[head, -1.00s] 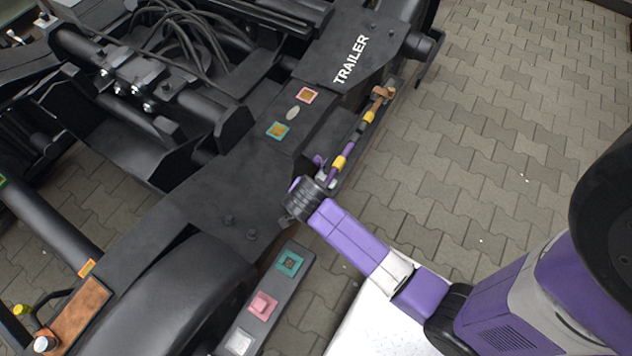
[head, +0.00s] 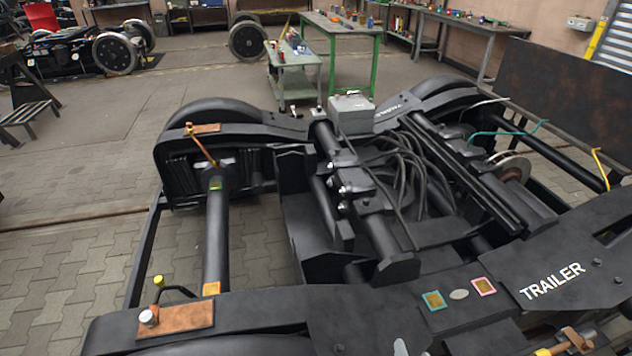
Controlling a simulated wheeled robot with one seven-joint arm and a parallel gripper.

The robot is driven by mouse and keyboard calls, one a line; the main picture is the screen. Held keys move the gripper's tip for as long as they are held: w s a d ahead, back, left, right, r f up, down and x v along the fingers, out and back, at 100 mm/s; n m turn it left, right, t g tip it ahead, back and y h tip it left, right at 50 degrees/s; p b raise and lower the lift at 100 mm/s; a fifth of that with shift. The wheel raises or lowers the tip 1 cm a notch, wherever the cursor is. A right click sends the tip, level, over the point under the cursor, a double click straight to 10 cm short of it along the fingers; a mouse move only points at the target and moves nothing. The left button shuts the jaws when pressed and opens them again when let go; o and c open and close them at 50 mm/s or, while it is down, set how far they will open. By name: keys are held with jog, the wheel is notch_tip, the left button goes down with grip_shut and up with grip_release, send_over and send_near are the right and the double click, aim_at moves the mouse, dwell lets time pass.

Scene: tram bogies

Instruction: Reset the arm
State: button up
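My gripper is not in the head view, and its state is hidden. The black bogie frame (head: 260,312) fills the lower part of the view, with the white word TRAILER (head: 552,281) on its near right beam. On that beam sit a green-edged square (head: 435,300) and a pink-edged square (head: 483,286), with a grey oval (head: 459,294) between them. A copper-coloured fitting (head: 572,341) shows at the bottom right edge. A copper plate (head: 178,322) lies on the near left of the frame.
A green-legged workbench (head: 340,25) and a trolley (head: 292,57) stand behind the bogie. Another bogie (head: 75,55) stands at the far left. A dark panel (head: 565,85) stands at the right. The paved floor (head: 85,165) at the left is largely clear.

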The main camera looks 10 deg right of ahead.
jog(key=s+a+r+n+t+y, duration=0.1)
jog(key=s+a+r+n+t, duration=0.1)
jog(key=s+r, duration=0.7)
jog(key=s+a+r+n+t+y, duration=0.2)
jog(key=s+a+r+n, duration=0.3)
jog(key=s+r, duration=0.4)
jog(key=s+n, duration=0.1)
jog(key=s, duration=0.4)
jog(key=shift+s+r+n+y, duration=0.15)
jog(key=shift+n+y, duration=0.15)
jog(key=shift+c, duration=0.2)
